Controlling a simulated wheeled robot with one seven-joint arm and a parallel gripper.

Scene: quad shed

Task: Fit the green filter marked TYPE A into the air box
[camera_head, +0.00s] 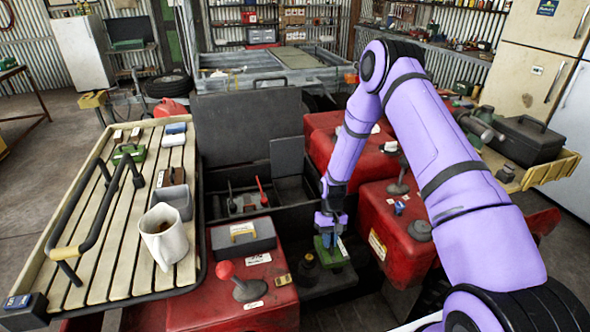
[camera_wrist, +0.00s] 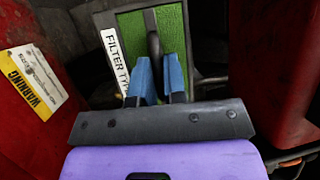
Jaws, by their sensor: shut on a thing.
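The green filter (camera_wrist: 172,28) shows in the wrist view with a black upright handle, a grey edge and a white label reading "FILTER TYP"; the rest of the label is hidden by a finger. My gripper (camera_wrist: 160,65) has its blue fingers shut on this handle. In the head view, my gripper (camera_head: 329,237) points down over the green filter (camera_head: 337,258), low between the red body panels. Dark parts (camera_head: 335,283) lie around and below the filter there; I cannot tell which edges are the air box or whether the filter sits in it.
Red panels stand close on both sides, with a red knob lever (camera_head: 246,285) at the front. A slatted rack (camera_head: 100,255) at left carries a white mug (camera_head: 164,237), a grey bin and a green block with a handle (camera_head: 129,156). A raised dark lid (camera_head: 245,125) stands behind.

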